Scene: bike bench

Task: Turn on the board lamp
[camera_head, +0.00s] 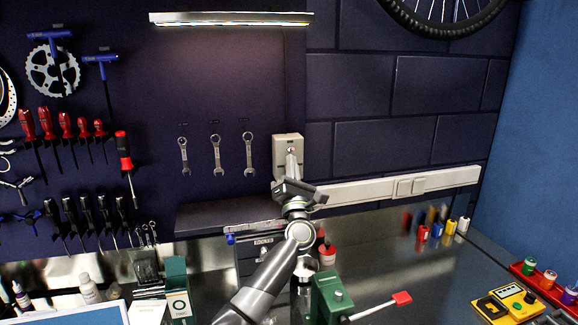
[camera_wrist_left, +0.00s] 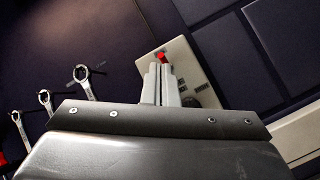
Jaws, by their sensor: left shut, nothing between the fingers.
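The board lamp (camera_head: 230,19) is a long bar at the top of the tool board. It glows bright white and lights the board below. A beige switch box (camera_head: 280,146) is mounted on the wall below and to the right of it. My left gripper (camera_head: 291,156) is shut and empty, with its fingertips in front of the box. In the left wrist view, a small red toggle (camera_wrist_left: 160,56) shows just beyond the tips of the shut left gripper (camera_wrist_left: 161,70), on the switch box (camera_wrist_left: 195,78). I cannot tell whether the tips touch it. My right gripper is out of view.
Several wrenches (camera_head: 216,155) hang left of the box. A dark shelf (camera_head: 215,214) lies below them. A white power strip (camera_head: 350,192) runs right of the box. A green vise (camera_head: 328,298) with a red-tipped handle stands on the bench. The right-middle of the bench is clear.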

